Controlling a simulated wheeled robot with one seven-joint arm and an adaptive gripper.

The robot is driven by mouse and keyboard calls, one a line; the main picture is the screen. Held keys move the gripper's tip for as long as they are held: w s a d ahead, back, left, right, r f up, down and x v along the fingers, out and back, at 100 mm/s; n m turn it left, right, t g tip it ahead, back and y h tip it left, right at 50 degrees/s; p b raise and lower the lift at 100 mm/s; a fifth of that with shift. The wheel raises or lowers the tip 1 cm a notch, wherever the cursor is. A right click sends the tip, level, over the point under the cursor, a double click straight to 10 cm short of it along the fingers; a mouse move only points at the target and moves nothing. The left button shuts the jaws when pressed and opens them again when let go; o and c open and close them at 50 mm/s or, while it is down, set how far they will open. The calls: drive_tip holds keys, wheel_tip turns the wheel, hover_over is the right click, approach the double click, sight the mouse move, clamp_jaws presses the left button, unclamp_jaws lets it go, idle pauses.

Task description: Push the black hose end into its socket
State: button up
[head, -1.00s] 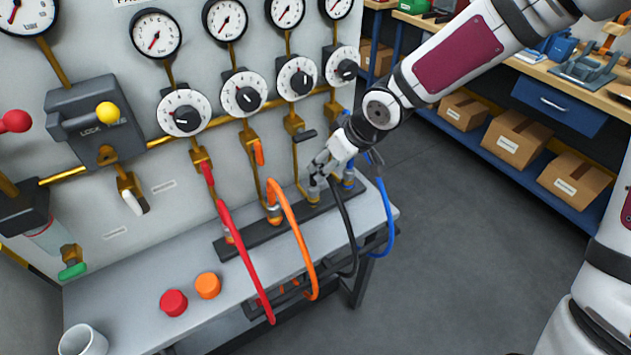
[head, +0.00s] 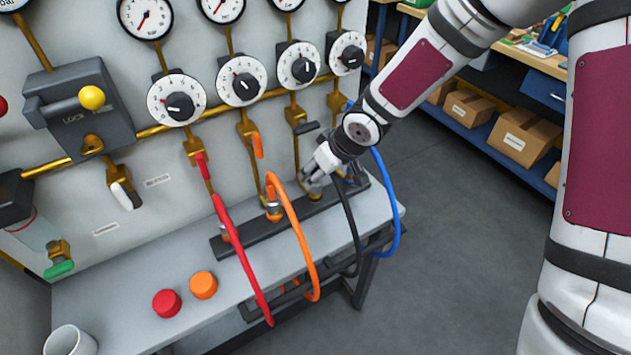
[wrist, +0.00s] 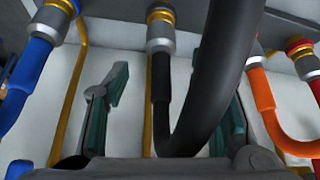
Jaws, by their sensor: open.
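The black hose (head: 350,222) arches over the bench edge. In the wrist view the hose (wrist: 215,85) loops large across the picture, and its black end (wrist: 161,78) meets the grey collar of its socket (wrist: 160,36). The end looks in line with the socket; how deep it sits I cannot tell. My gripper (wrist: 170,110) is open, with one green-padded finger on each side of the hose end and a visible gap at the left. In the head view my gripper (head: 312,178) is low over the socket row and hides most of the black end.
Orange (head: 300,235) and red (head: 240,255) hoses arch to the left, and the blue hose (head: 392,215) hangs at the right. Gauges and dials cover the panel (head: 150,60) behind. Red (head: 166,303) and orange (head: 204,285) buttons and a cup (head: 70,342) stand at the left front.

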drive_tip(key=shift+f, duration=0.1)
drive_tip(key=shift+b+x, duration=0.35)
drive_tip(key=shift+x, duration=2.15)
drive_tip(key=shift+w+a, duration=0.1)
clamp_jaws()
